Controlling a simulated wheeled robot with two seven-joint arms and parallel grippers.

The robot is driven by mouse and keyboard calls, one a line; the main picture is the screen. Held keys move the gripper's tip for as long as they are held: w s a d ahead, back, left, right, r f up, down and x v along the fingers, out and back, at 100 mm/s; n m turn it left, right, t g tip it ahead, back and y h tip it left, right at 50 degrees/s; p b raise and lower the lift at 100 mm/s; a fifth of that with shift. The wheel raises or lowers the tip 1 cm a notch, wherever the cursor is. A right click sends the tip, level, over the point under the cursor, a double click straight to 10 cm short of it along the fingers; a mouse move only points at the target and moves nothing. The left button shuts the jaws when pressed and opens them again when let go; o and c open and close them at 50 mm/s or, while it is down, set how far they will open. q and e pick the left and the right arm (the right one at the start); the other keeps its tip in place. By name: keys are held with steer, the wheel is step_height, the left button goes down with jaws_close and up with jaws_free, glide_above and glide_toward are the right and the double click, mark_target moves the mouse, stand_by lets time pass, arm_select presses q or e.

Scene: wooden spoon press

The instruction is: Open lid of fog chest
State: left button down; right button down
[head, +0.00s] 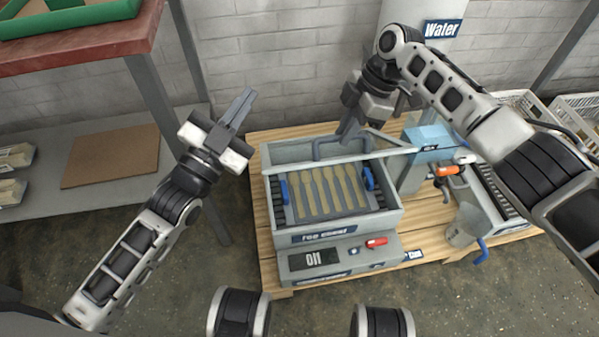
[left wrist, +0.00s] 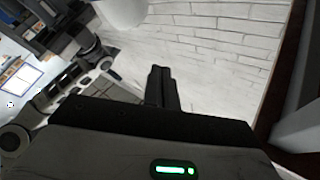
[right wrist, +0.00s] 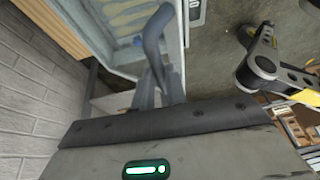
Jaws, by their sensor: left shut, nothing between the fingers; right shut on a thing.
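The fog chest (head: 345,222) is a grey box with a dark blue name label on its front. Its inside is exposed, with a row of several wooden spoons (head: 325,190) on a rack between blue handles. The pale-framed lid (head: 285,153) stands raised along the back edge, seen at a steep angle. Its grey bar handle (head: 317,150) also shows in the right wrist view (right wrist: 153,45). My right gripper (head: 348,132) is shut on that handle. My left gripper (head: 241,106) is shut and empty, in the air left of the chest.
A red lever (head: 376,242) and a dark sign (head: 313,258) are on the chest's lower front. The chest stands on a wooden pallet (head: 435,212). A blue-topped machine (head: 428,137) is close on the right. A red-topped table (head: 95,55) is at left.

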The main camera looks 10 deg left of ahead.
steer(key=shift+w+d+f, duration=0.1)
steer(key=shift+w+f, duration=0.1)
steer(key=shift+f, duration=0.1)
arm_select(q)
steer(key=s+f+m+g+h, duration=0.45)
steer(key=f+m, duration=0.75)
steer(key=m, duration=0.3)
steer(key=s+f+m+g+h, duration=0.3)
steer(key=f+m+g+h, duration=0.25)
steer(key=f+m, duration=0.7)
steer(key=w+d+r+m+g, duration=0.1)
steer(key=w+d+r+m, duration=0.1)
steer(key=w+d+r, duration=0.4)
steer(key=d, duration=0.2)
steer(key=shift+d+r+y, duration=0.2)
steer(key=shift+d+y, duration=0.1)
steer(key=shift+d, duration=0.1)
steer(key=shift+w, duration=0.1)
